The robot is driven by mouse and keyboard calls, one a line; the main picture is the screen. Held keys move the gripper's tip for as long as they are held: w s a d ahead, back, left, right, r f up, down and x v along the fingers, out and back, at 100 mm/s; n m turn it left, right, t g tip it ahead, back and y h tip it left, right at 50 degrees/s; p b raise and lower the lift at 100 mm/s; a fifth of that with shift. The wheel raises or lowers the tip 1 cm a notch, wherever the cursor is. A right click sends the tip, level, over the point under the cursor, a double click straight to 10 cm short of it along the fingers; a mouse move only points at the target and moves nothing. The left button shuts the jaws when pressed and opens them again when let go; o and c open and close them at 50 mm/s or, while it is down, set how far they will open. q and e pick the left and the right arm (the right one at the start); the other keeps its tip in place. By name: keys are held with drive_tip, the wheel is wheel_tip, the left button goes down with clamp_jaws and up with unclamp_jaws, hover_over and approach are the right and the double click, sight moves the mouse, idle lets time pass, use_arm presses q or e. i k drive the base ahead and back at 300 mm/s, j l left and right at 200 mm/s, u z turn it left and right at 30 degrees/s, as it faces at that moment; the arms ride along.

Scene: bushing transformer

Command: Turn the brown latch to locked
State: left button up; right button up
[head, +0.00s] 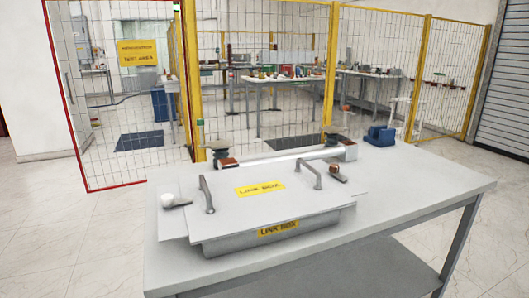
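A grey link box (272,235) sits on the table, its flat lid (230,212) lying on top. The lid carries two grey handles and a yellow "LINK BOX" label. A small latch with a brown end (335,170) is at the lid's right side, just beyond the right handle (312,174). Its brown end points up and to the left, and its grey part runs to the lower right. I cannot tell whether it is locked. A white latch-like piece (175,200) is at the lid's left side. Neither of my grippers is in view.
A grey bar (290,155) with brown ends and dark stacked pieces lies behind the box. A blue device (380,135) stands at the table's back right. The table's right part (420,185) is clear. Yellow-posted mesh fencing stands behind the table.

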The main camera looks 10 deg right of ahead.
sight(334, 169)
drive_tip(key=l+u, duration=0.35)
drive_tip(key=l, duration=0.35)
drive_tip(key=l+u, duration=0.35)
drive_tip(key=l, duration=0.35)
